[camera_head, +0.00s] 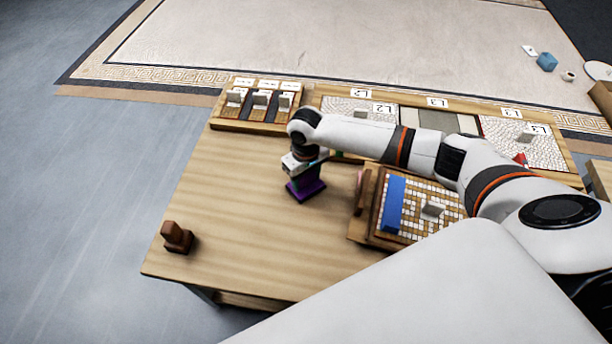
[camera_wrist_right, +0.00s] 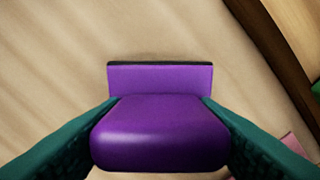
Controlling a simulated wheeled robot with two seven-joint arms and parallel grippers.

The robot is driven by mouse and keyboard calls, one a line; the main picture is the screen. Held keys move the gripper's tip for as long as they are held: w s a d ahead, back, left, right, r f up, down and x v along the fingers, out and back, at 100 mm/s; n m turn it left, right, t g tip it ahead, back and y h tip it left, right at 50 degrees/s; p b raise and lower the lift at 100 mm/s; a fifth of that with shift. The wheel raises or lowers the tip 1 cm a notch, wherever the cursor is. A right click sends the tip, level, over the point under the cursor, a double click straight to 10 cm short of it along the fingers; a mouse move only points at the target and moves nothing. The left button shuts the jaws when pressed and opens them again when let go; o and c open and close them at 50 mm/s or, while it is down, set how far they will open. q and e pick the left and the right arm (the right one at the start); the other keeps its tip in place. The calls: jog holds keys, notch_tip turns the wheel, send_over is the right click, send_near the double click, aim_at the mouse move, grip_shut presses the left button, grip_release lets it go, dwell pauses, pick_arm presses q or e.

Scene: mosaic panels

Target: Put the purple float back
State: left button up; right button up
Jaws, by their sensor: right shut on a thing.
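The purple float (camera_head: 306,191) is on or just above the wooden table, left of the mosaic board; I cannot tell whether it touches the wood. My right gripper (camera_head: 305,172) is above it and shut on its handle. In the right wrist view the purple float (camera_wrist_right: 160,78) shows its flat base and rounded handle, with the teal fingers of the right gripper (camera_wrist_right: 160,130) on both sides of the handle. My left gripper is not in view.
A wooden rack (camera_head: 234,115) with several grey-handled tools in labelled slots stands at the back left. Labelled panels (camera_head: 437,118) line the back edge. A mosaic board (camera_head: 420,215) with a blue strip (camera_head: 394,203) lies right. A brown block (camera_head: 177,237) sits front left.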

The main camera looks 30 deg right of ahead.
jog(key=o, duration=0.9)
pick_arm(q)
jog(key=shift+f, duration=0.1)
pick_arm(e)
jog(key=shift+r, duration=0.45)
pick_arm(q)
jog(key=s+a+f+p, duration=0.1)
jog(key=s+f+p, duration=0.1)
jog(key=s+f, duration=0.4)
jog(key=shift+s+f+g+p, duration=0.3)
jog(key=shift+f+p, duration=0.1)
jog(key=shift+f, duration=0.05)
pick_arm(e)
notch_tip(320, 180, up, 11)
jog(key=shift+r, duration=0.15)
